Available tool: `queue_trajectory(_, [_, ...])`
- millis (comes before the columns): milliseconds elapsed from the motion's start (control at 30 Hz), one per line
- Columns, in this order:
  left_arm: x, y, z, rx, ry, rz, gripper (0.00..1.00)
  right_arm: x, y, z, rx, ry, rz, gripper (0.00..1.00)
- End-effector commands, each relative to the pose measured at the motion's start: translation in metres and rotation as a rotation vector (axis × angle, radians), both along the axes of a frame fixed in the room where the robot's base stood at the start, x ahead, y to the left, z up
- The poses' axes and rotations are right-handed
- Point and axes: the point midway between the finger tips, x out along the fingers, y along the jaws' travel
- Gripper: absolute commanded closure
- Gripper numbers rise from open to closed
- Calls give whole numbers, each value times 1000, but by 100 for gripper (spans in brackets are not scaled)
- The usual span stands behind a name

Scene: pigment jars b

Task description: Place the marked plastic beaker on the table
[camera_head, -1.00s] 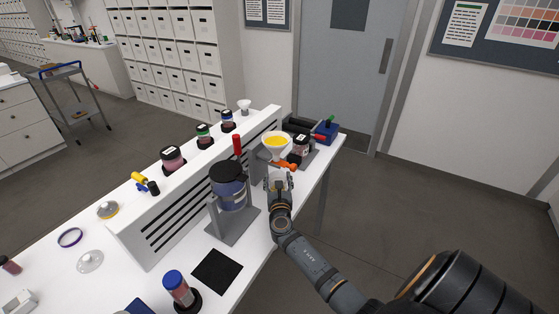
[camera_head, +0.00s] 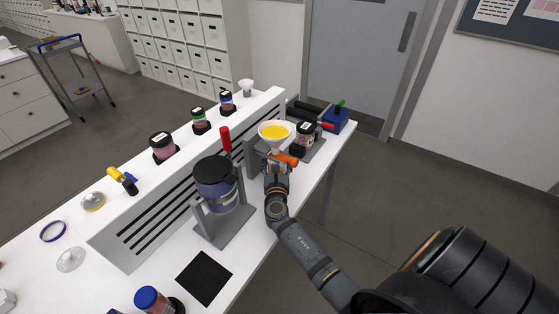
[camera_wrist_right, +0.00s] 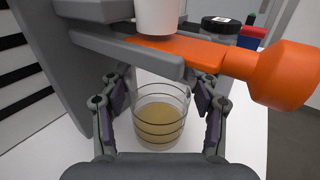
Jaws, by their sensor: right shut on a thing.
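The marked plastic beaker (camera_wrist_right: 160,115) is clear, with dark ring lines and amber liquid inside. In the right wrist view it sits between the two fingers of my right gripper (camera_wrist_right: 158,103), which is shut on it. In the head view the right gripper (camera_head: 277,168) is beneath the funnel (camera_head: 275,132), and it mostly hides the beaker. The beaker is under the white spout (camera_wrist_right: 158,14). I cannot tell whether its base touches the white table (camera_head: 262,262). My left gripper is not in view.
An orange valve handle (camera_wrist_right: 285,75) and a grey bracket (camera_wrist_right: 125,50) are close above the fingers. A lidded jar (camera_head: 306,138) stands behind. A machine with a blue vessel (camera_head: 222,190) stands to the left. A black mat (camera_head: 204,278) lies nearer.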

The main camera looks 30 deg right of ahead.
Motion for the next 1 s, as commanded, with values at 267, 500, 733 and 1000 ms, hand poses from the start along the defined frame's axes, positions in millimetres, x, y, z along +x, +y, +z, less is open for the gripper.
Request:
queue_trajectory(267, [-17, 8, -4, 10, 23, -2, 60, -2, 0, -10, 4, 12, -1, 82])
queue_trajectory(500, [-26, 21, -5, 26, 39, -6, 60, -2, 0, -11, 4, 12, -1, 24])
queue_trajectory(733, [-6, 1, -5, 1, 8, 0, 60, -2, 0, -11, 4, 11, -1, 16])
queue_trajectory(1000, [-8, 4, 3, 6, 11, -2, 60, -5, 2, -4, 6, 12, -1, 16])
